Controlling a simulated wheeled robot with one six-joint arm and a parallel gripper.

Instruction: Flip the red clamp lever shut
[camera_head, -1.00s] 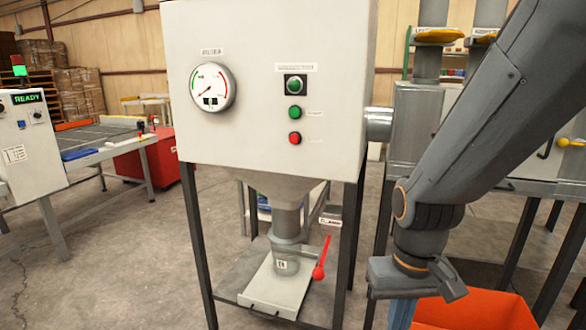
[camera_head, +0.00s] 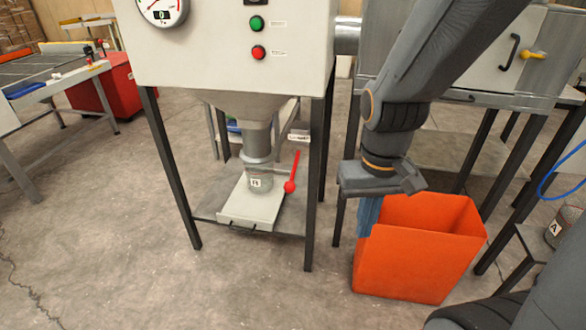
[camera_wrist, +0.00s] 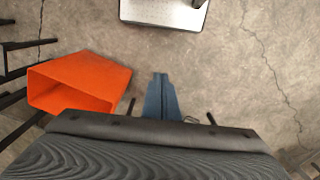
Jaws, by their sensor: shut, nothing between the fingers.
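In the wrist view my fingers (camera_wrist: 160,98) are together and empty over bare floor. The lever does not show in that view.
An orange bin (camera_head: 415,262) stands on the floor beside my gripper. The machine's dark front leg (camera_head: 318,185) stands between my gripper and the lever. A pale sliding plate (camera_head: 250,207) lies under the canister. The floor in front is clear.

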